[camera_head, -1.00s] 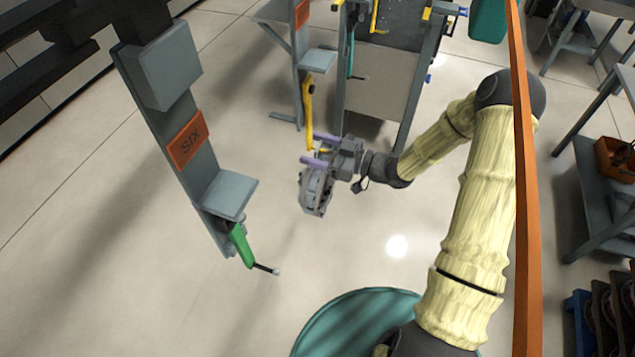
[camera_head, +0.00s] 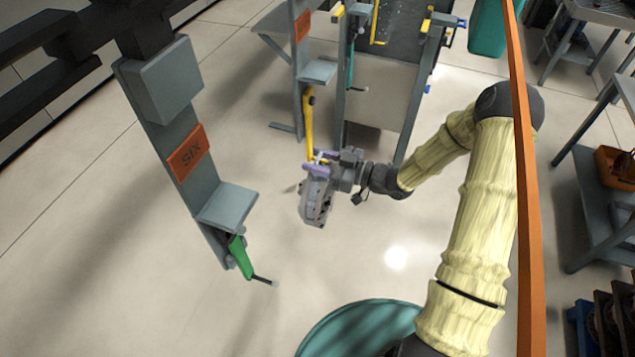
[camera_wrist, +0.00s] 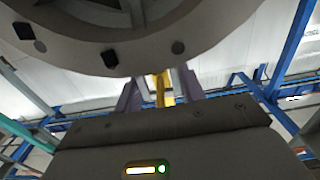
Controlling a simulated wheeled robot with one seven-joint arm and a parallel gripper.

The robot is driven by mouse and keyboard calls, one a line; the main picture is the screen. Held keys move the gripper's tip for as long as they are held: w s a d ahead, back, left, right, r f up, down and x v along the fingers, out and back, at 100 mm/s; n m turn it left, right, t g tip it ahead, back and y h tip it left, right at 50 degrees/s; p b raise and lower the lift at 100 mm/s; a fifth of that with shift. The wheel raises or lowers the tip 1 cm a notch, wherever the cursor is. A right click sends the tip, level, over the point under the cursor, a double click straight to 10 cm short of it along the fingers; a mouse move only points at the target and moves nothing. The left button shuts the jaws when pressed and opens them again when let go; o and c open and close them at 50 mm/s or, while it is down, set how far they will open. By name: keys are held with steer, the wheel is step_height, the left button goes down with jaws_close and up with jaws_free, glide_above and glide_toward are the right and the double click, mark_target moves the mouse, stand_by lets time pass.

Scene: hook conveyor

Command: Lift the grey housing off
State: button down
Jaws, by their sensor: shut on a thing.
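The grey housing (camera_head: 315,201) hangs in the middle of the head view, at the lower end of a yellow hook (camera_head: 308,118). My gripper (camera_head: 317,163) comes in from the right, with its purple fingers shut at the top of the housing. The exact contact and the hook's tip are partly hidden by the fingers. In the wrist view, a large round grey part, which looks like the housing (camera_wrist: 140,38), fills the top. The fingers (camera_wrist: 158,92) show below it, with the yellow hook (camera_wrist: 161,88) between them.
A post with an orange SIX sign (camera_head: 187,153), a grey ledge (camera_head: 226,207) and a green hook (camera_head: 240,257) stands at left. A grey panel frame (camera_head: 385,95) stands behind my gripper. An orange post (camera_head: 523,200) is at right. The floor below the housing is clear.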

mark_target(311, 149)
steer(key=shift+r, duration=0.2)
steer(key=shift+r+b, duration=0.85)
steer(key=shift+r, duration=0.7)
steer(key=shift+s+d, duration=0.1)
steer(key=shift+d, duration=0.1)
steer(key=b+v, duration=0.5)
steer(key=v, duration=1.2)
steer(key=shift+d+r, duration=0.15)
steer(key=shift+d, duration=0.1)
steer(key=shift+s, duration=0.1)
steer(key=shift+f+b, duration=0.4)
steer(key=shift+f, duration=0.45)
